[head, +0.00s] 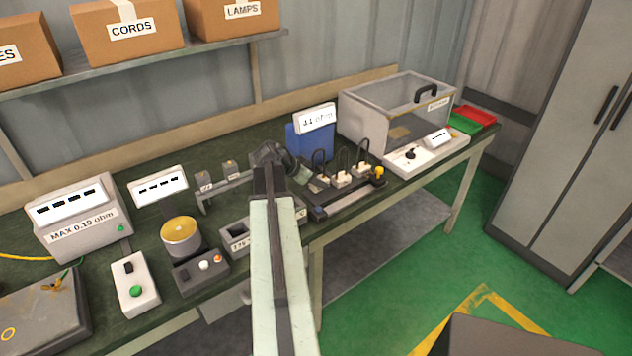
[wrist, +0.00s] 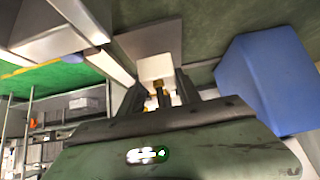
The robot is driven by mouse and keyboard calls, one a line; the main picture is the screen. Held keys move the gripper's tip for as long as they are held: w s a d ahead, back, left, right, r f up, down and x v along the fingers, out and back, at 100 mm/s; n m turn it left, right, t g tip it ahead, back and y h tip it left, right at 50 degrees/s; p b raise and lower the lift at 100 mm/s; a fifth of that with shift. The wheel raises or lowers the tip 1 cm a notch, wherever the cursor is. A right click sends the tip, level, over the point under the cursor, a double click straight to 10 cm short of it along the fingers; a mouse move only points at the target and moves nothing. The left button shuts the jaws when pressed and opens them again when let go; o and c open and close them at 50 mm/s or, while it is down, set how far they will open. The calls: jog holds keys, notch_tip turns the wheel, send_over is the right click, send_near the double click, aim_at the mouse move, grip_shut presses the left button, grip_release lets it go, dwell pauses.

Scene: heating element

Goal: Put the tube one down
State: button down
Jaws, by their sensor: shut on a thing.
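My gripper (wrist: 159,88) is shut on a small brass-coloured piece (wrist: 160,98) in the wrist view. I take this to be tube one; most of it is hidden by the jaws and the wrist. A white block (wrist: 155,68) stands just beyond the fingertips; I cannot tell whether they touch. In the head view my gripper (head: 278,156) is over the bench, left of the blue box's cables, and the held piece cannot be made out. A dark fixture with white blocks (head: 341,179) lies to the right of my gripper.
The blue box (head: 306,146) with a 44 ohm display stands behind. It also shows in the wrist view (wrist: 265,85). A clear-lidded case (head: 372,122) and red tray (head: 476,116) are at the right. A two-post grey stand (head: 222,187) and brass-topped pot (head: 181,238) are at the left.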

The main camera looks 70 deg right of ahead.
notch_tip(320, 180, up, 7)
jog(key=p, duration=0.5)
jog(key=shift+r+p, duration=0.1)
jog(key=shift+p, duration=0.2)
